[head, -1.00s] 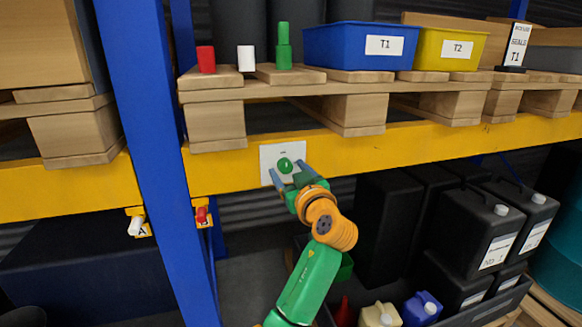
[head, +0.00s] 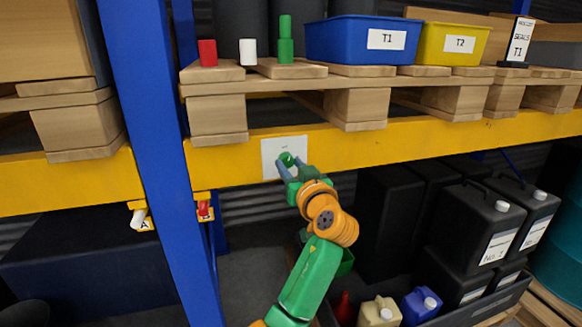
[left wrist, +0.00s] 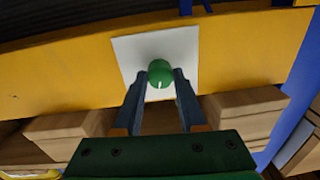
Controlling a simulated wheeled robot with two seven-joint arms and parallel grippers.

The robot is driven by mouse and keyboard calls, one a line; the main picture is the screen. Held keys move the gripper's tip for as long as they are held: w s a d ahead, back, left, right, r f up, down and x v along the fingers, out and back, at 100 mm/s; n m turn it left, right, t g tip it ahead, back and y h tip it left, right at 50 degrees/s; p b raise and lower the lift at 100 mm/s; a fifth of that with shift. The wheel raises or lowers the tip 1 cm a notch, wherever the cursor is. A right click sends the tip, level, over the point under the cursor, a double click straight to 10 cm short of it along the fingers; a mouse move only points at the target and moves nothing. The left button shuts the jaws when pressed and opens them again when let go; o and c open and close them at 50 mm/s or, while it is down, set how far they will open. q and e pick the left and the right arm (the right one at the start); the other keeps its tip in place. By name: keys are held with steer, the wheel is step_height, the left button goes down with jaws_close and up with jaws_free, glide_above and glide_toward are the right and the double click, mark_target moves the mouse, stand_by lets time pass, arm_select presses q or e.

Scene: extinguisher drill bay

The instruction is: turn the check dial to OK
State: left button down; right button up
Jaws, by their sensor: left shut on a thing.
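The green round check dial (head: 287,159) sits on a white plate (head: 270,146) on the yellow beam. In the left wrist view the dial (left wrist: 160,72) lies between my fingertips and shows a short white mark pointing to the picture's bottom. Words on the plate (left wrist: 128,52) are too small to read. My left gripper (head: 289,164) reaches up from below and is shut on the dial; its two dark fingers (left wrist: 160,79) touch the dial's sides. The fingers hide part of the dial in the head view. My right gripper is not in view.
A blue post (head: 150,150) stands left of the plate. Hooks A (head: 140,216) and B (head: 204,208) hang by it. Above are a wooden pallet (head: 300,85), blue bin T1 (head: 345,45) and yellow bin T2 (head: 440,42). Black canisters (head: 480,225) stand below right.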

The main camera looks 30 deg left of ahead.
arm_select(q)
steer(key=m, duration=0.3)
steer(key=shift+r+m+p, duration=0.1)
steer(key=shift+m+p, duration=0.2)
steer(key=shift+m, duration=0.1)
steer(key=m+p, duration=0.1)
steer(key=m, duration=0.2)
steer(key=shift+m, duration=0.3)
steer(key=m+p, duration=0.2)
steer(key=m, duration=0.2)
steer(key=shift+a+r+m+t+p, duration=0.1)
steer(key=shift+r+m+t+p, duration=0.05)
steer(key=shift+m+t+p, duration=0.2)
steer(key=shift+s+m+p, duration=0.1)
steer(key=shift+m+p, duration=0.85)
steer(key=shift+m, duration=0.8)
steer(key=shift+c, duration=2.4)
jaws_free()
steer(key=shift+f, duration=0.2)
steer(key=shift+a, duration=0.1)
steer(key=shift+f, duration=0.1)
